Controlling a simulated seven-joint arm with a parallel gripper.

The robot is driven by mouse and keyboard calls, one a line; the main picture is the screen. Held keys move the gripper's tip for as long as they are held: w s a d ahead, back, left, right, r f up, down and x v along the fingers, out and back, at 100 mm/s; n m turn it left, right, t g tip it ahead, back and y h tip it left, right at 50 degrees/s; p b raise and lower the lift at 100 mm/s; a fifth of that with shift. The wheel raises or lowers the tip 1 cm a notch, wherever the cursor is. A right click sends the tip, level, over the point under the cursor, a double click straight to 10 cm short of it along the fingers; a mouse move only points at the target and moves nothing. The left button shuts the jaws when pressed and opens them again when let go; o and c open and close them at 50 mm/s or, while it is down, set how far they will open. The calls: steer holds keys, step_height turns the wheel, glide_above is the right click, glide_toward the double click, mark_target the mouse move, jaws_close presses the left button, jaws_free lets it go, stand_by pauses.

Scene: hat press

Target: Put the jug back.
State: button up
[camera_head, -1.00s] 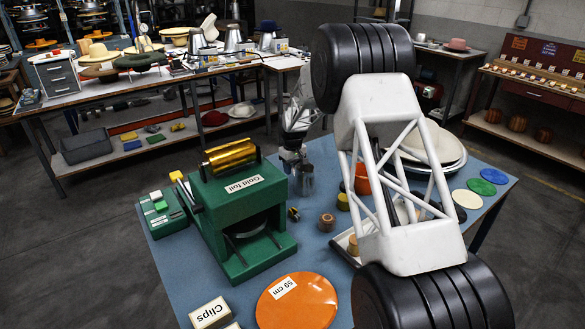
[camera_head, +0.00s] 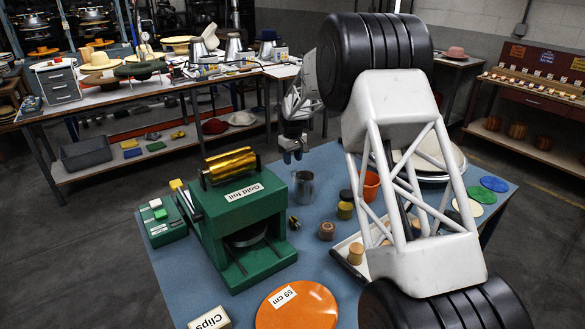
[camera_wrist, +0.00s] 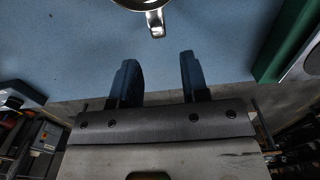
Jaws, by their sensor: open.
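A metal jug (camera_head: 303,189) stands upright on the blue table, right of the green gold foil press (camera_head: 240,225). In the wrist view only part of the jug (camera_wrist: 153,20) shows at the top edge: its rim and its handle, which points toward my fingers. My gripper (camera_head: 292,156) is just behind and above the jug in the head view. In the wrist view my gripper (camera_wrist: 158,60) is open and empty, its two blue fingers apart, with a gap between them and the handle.
An orange cup (camera_head: 370,186), small jars and a tray (camera_head: 350,262) with a wooden piece stand right of the jug. An orange disc (camera_head: 297,306) lies in front. My large arm links cover the table's right part. Another bench (camera_head: 140,90) with hats stands behind.

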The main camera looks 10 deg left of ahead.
steer(key=shift+r, duration=2)
steer(key=s+d+r+m+t, duration=0.1)
steer(key=s+d+r+m, duration=0.1)
steer(key=s+d+r, duration=0.95)
steer(key=s+d+r+m, duration=0.2)
steer(key=s+d+r, duration=0.6)
steer(key=s+d, duration=0.6)
steer(key=s+d+f+m, duration=0.1)
steer(key=s+d, duration=0.2)
steer(key=s, duration=1)
steer(key=s+d+f+m+t, duration=0.1)
steer(key=s+d, duration=0.3)
steer(key=s, duration=0.9)
steer(key=s+d+f+m, duration=0.2)
steer(key=s+d+m, duration=0.1)
steer(key=s, duration=1)
steer(key=shift+d+f+t, duration=0.15)
steer(key=shift+f+t, duration=0.15)
steer(key=shift+f, duration=0.05)
